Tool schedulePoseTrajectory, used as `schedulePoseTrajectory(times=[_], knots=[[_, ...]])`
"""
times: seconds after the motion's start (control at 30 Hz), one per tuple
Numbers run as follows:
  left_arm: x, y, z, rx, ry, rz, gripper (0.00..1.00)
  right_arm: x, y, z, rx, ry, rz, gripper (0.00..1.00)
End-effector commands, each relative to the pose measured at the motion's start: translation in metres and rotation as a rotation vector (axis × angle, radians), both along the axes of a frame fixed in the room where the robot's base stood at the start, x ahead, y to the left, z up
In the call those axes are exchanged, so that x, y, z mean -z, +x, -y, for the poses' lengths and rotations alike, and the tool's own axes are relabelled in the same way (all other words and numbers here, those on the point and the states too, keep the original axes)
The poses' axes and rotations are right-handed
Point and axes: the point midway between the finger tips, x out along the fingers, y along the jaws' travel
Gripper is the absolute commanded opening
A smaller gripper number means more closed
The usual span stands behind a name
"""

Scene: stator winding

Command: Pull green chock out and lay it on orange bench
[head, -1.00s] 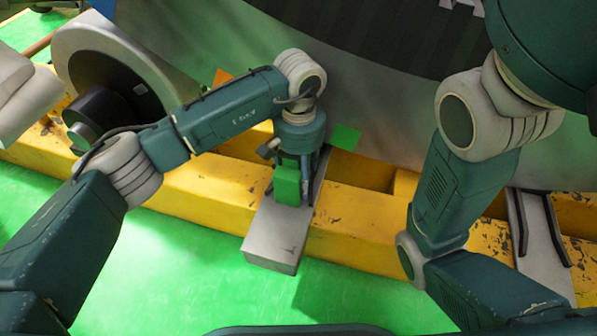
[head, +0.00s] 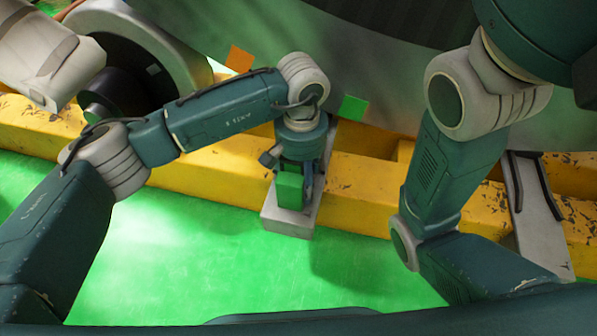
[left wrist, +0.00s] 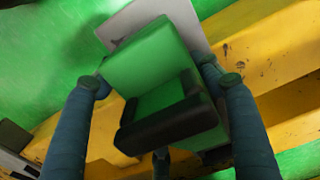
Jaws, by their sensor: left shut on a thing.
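The green chock (head: 289,190) is between the fingers of my left gripper (head: 294,176) in the head view. It is over the front part of a grey plate (head: 288,225) that sits across the yellow beam. In the left wrist view the chock (left wrist: 148,55) has black pads at its lower end, and the blue fingers of my left gripper (left wrist: 165,90) flank it. The gripper is shut on it. Whether the chock touches the plate is hidden. No orange bench can be made out. My right arm shows, but its gripper is out of frame.
A large grey drum (head: 400,95) rises behind the yellow beam (head: 360,208), with a small green square (head: 353,107) and an orange square (head: 239,58) near its lower edge. Another grey plate (head: 540,215) is at right. The green floor (head: 190,260) in front is clear.

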Motion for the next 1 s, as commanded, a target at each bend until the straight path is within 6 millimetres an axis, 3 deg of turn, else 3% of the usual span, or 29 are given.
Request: schedulePoseTrajectory(times=[0.4, 0.43, 0.5, 0.83, 1.0], knots=[[0.0, -0.002, 0.001, 0.0, 0.0, -0.002, 0.18, 0.0, 0.001, 0.0, 0.0, 0.0, -0.001, 0.53], [0.0, -0.002, 0.001, 0.0, 0.0, -0.002, 0.71, 0.0, 0.001, 0.0, 0.0, 0.0, -0.001, 0.53], [0.0, -0.002, 0.001, 0.0, -0.001, -0.001, 0.85, 0.0, 0.001, 0.0, 0.0, 0.001, -0.001, 0.53], [-0.002, -0.001, 0.001, 0.0, -0.001, 0.0, 0.87, 0.0, 0.003, 0.001, 0.0, 0.003, -0.008, 0.53], [-0.021, 0.0, 0.001, 0.0, -0.001, 0.004, 0.87, 0.0, 0.002, 0.0, 0.0, 0.002, -0.005, 0.53]])
